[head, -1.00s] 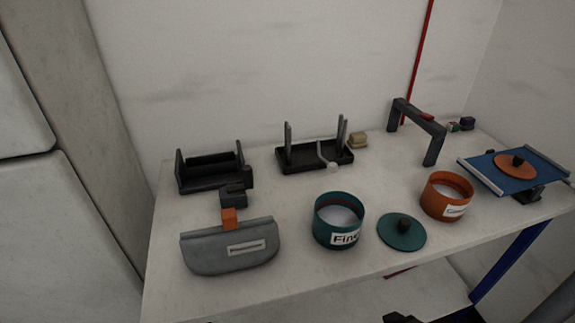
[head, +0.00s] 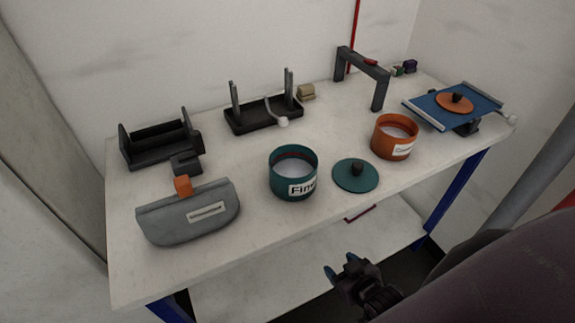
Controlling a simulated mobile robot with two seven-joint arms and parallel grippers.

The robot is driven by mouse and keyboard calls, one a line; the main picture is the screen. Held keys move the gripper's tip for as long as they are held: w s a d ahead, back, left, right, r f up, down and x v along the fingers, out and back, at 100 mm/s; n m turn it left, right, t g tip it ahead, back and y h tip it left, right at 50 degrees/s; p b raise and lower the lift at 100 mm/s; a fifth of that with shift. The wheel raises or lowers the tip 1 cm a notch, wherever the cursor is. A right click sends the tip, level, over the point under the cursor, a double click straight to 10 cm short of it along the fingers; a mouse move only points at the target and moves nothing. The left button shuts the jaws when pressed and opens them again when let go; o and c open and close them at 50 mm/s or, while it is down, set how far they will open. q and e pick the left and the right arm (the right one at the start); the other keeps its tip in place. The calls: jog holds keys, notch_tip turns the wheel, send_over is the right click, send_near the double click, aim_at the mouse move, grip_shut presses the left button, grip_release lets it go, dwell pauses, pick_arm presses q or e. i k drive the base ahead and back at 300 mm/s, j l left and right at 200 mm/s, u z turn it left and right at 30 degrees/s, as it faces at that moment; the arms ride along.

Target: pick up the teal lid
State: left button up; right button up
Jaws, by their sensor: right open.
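My right gripper (head: 339,265) is open and empty. It is in front of the table's front edge, below the lid in the picture and apart from it. My left gripper is not in view.
An orange pot (head: 388,146) stands right of the lid. An orange lid (head: 454,103) lies on a blue tray (head: 427,107). A grey scoop-like container (head: 165,227), black stands (head: 262,117) and a dark arch (head: 380,91) also stand on the table (head: 255,232). The table front near the lid is clear.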

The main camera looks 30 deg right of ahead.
aim_at(353, 175)
jog(key=l+z, duration=0.2)
jog(key=z, duration=0.15)
jog(key=k+l+z, duration=0.1)
jog(key=z, duration=0.2)
jog(key=l+z, duration=0.35)
jog(key=j, duration=0.1)
